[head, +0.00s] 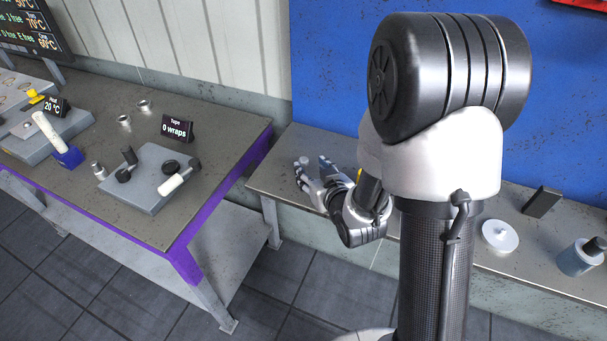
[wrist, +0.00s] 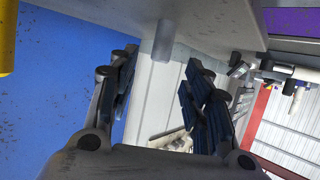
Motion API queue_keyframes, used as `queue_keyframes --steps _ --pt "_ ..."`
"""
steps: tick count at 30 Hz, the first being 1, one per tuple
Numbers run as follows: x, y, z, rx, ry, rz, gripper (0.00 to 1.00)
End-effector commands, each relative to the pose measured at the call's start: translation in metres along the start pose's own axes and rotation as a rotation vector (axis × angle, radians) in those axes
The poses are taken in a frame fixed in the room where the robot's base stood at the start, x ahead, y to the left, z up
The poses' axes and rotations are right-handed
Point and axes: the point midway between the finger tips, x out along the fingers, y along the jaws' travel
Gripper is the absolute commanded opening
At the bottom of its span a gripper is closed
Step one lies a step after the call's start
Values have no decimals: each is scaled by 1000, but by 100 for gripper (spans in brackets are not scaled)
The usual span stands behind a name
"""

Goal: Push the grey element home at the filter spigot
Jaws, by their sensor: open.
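In the wrist view a plain grey cylinder (wrist: 163,41) juts from the grey bench surface (wrist: 215,22). It lies between the lines of my fingers, just beyond their tips. I cannot tell whether it is the grey element, the filter spigot or both together. My gripper (wrist: 160,75) is open, with nothing between its fingers. In the head view my gripper (head: 312,170) is low over the left end of the right-hand bench (head: 277,172). My fingers and arm hide much of that spot, so the element's seating does not show.
A yellow part (wrist: 6,38) stands near my gripper. Further right on this bench are a white disc (head: 500,236), a black block (head: 541,202) and a grey jar (head: 580,258). The left table (head: 215,120) carries a grey fixture plate (head: 150,195) and a tape sign (head: 177,128).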

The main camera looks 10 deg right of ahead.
Motion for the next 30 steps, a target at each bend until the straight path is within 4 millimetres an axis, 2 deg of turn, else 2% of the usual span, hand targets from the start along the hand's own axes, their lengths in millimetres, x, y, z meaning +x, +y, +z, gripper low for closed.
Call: queue_keyframes --steps 3,11,18,22,28,30 --pt "15 -1 1 -1 0 -2 45" --pt "34 -1 2 -1 1 -1 45" --pt "70 -2 7 -1 0 -1 45" --pt "77 -1 5 0 1 -1 45" --pt "77 -1 5 1 0 0 45" --pt "77 -1 5 1 0 0 41"
